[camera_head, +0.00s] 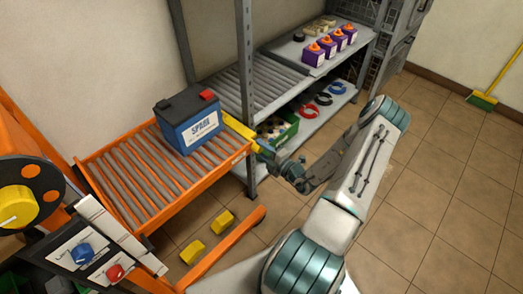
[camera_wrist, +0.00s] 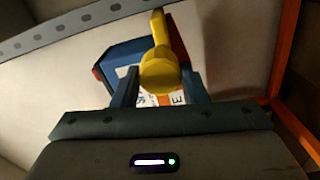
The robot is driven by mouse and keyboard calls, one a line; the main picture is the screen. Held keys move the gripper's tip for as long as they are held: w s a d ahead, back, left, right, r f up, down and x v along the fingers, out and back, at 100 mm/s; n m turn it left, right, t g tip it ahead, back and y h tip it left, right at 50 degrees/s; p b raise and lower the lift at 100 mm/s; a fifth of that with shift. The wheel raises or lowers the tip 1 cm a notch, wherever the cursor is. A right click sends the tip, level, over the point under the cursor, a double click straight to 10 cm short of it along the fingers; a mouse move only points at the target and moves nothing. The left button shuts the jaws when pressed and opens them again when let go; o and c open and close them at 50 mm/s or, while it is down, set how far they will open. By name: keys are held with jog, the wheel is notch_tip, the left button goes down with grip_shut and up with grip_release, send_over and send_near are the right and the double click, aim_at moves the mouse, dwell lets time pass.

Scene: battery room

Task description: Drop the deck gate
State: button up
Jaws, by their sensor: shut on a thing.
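The deck gate (camera_head: 238,127) is a yellow bar at the right end of the orange roller deck (camera_head: 122,192). In the head view it stands beside the blue SPARE battery (camera_head: 195,127), which rests on the rollers. My gripper (camera_head: 265,149) is at the gate's near end, at the deck's right corner. In the wrist view the yellow gate (camera_wrist: 160,68) runs between the two fingers of my gripper (camera_wrist: 161,88), which is shut on it. The battery (camera_wrist: 121,60) shows behind the gate there, partly hidden by the fingers and gate.
A grey shelf rack (camera_head: 262,83) with rollers stands just beyond the deck, its post close to my gripper. Purple boxes with orange tops (camera_head: 330,43) stand on its upper shelf. Yellow blocks (camera_head: 193,251) lie below the deck. The tiled floor at right is mostly clear.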

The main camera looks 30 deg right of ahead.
jog(key=o, duration=1)
jog(key=shift+c, duration=0.2)
jog(key=v, duration=1.3)
jog(key=shift+s, duration=0.4)
